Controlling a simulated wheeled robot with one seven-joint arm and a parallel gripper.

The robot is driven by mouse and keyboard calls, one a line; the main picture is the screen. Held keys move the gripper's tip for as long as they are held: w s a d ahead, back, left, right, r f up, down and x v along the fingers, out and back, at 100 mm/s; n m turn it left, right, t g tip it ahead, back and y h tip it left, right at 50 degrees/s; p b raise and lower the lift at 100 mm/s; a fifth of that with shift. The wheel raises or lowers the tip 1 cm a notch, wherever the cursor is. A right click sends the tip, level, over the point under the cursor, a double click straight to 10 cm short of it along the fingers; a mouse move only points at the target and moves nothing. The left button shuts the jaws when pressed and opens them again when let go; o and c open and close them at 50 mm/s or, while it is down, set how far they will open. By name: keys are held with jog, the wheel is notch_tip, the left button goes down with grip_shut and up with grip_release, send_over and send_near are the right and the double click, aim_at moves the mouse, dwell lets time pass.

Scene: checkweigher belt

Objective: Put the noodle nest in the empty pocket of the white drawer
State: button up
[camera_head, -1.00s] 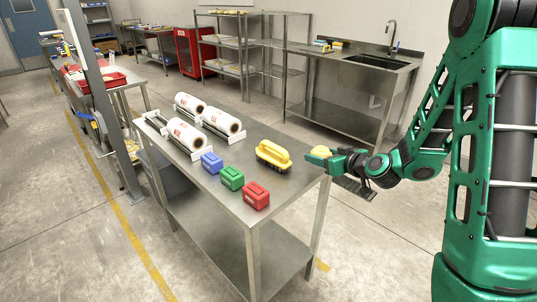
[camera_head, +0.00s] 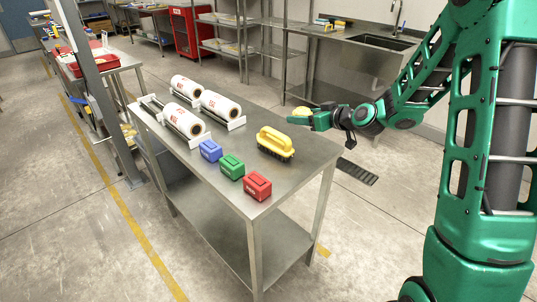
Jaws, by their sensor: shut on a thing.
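My gripper (camera_head: 304,119) is at the far right edge of the steel table, beyond the yellow brush. It is shut on a small rounded yellow thing, which I take to be the noodle nest (camera_head: 302,111). The nest shows just above the green fingers, which partly hide it. I see no white drawer with pockets in this view.
The steel table (camera_head: 305,170) carries a yellow brush (camera_head: 275,142), blue (camera_head: 210,151), green (camera_head: 231,166) and red (camera_head: 257,185) boxes, and white rolls (camera_head: 220,104) in holders. A grey post (camera_head: 92,75) stands left. A sink bench (camera_head: 345,55) is behind.

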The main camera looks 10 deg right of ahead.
aim_at(298, 143)
jog(key=shift+w+a+f, duration=0.15)
jog(key=shift+f, duration=1.35)
jog(key=shift+w+a+f, duration=0.1)
jog(key=shift+a+f, duration=0.1)
jog(key=shift+f, duration=1.35)
jog(key=shift+w+a+f, duration=0.15)
jog(key=shift+f, duration=1.35)
jog(key=shift+f, duration=0.1)
jog(key=o, duration=0.8)
jog(key=v, duration=1)
jog(key=shift+s+d+r, duration=0.1)
jog(key=shift+d+r, duration=0.15)
jog(key=shift+r, duration=0.05)
jog(key=shift+s+d+r, duration=0.3)
jog(key=shift+s, duration=0.3)
